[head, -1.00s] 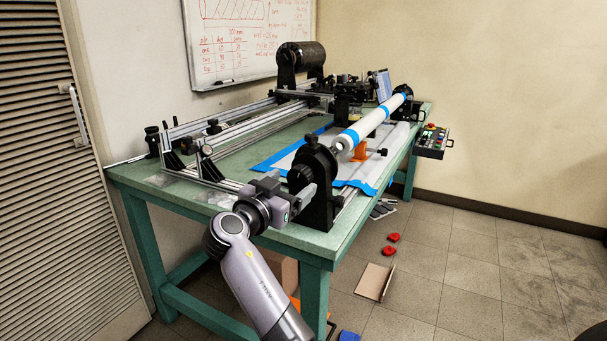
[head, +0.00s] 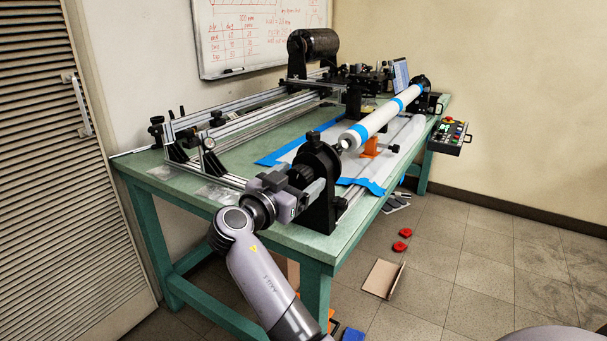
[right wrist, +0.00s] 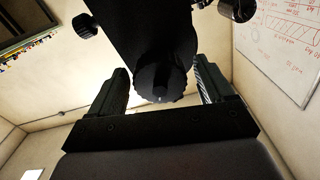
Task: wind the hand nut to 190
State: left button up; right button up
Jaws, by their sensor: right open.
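The hand nut (head: 301,173) is a black, knurled round knob on the near face of the black end stand (head: 322,200). In the right wrist view the nut (right wrist: 162,86) sits in the middle, with a small stub at its centre. My right gripper (head: 299,187) is at the stand. Its two dark fingers stand on either side of the nut, open, with a gap showing at each side. The gripper partly hides the nut in the head view. No scale or reading of the nut is legible. My left gripper is not in view.
A white tube with blue bands (head: 380,120) runs back from the stand above the green table (head: 225,215). Metal rails (head: 250,120) lie to the left. A control box (head: 450,136) hangs at the right edge. Red pieces and a cardboard piece (head: 382,278) lie on the floor.

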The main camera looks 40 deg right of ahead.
jog(key=shift+d, duration=0.25)
jog(key=c, duration=1)
jog(key=shift+c, duration=0.2)
